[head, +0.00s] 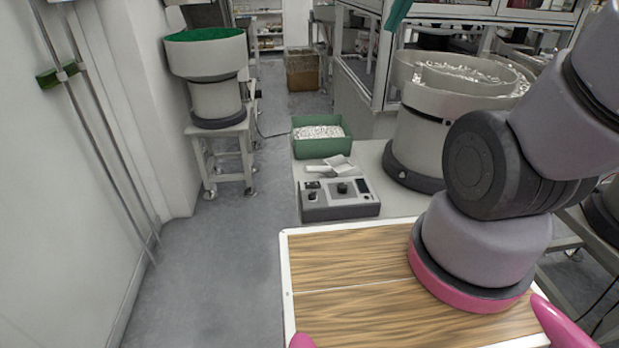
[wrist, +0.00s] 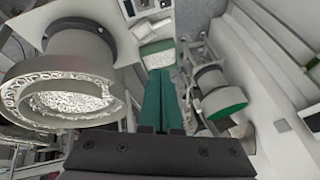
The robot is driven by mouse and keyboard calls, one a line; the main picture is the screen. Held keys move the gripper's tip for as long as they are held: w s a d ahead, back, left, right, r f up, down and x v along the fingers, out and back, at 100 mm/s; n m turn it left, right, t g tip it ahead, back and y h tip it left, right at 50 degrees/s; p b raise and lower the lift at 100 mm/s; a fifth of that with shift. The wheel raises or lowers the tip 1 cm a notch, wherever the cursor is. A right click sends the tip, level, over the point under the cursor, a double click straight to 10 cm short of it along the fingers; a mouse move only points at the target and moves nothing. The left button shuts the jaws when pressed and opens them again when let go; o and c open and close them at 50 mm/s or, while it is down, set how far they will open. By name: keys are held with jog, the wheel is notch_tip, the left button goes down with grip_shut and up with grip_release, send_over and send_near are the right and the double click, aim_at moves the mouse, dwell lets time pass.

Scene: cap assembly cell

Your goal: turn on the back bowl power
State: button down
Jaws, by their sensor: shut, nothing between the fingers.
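A grey control box (head: 340,204) sits on the near end of a light bench in the head view. It has a round dark knob (head: 342,188), a small switch at its left and a dark panel at its right. It shows partly at the top of the wrist view (wrist: 141,7). A large bowl feeder (head: 428,125) filled with pale parts stands right of it; it also shows in the wrist view (wrist: 70,90). My gripper (wrist: 160,72) has teal fingers, shut and empty. Its tip (head: 398,14) shows at the top of the head view, above and apart from the box.
A green crate (head: 322,138) of white parts and a scoop (head: 332,167) lie behind the box. Another bowl feeder (head: 207,80) with a green inside stands on a stand at the left. A glazed frame (head: 378,60) rises at the back. Floor (head: 215,250) at left is clear.

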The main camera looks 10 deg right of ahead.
jog(key=w+a+f+n+g, duration=0.1)
jog(key=w+a+f+g, duration=0.1)
jog(key=w+f, duration=0.5)
jog(key=n+g, duration=0.2)
jog(key=g, duration=0.2)
send_over(308, 184)
jog(key=d, duration=0.2)
notch_tip(308, 184, down, 27)
jog(key=shift+f, duration=0.2)
jog(key=f, duration=0.4)
jog(key=a+f, duration=0.1)
jog(key=f, duration=0.9)
jog(key=shift+a, duration=0.3)
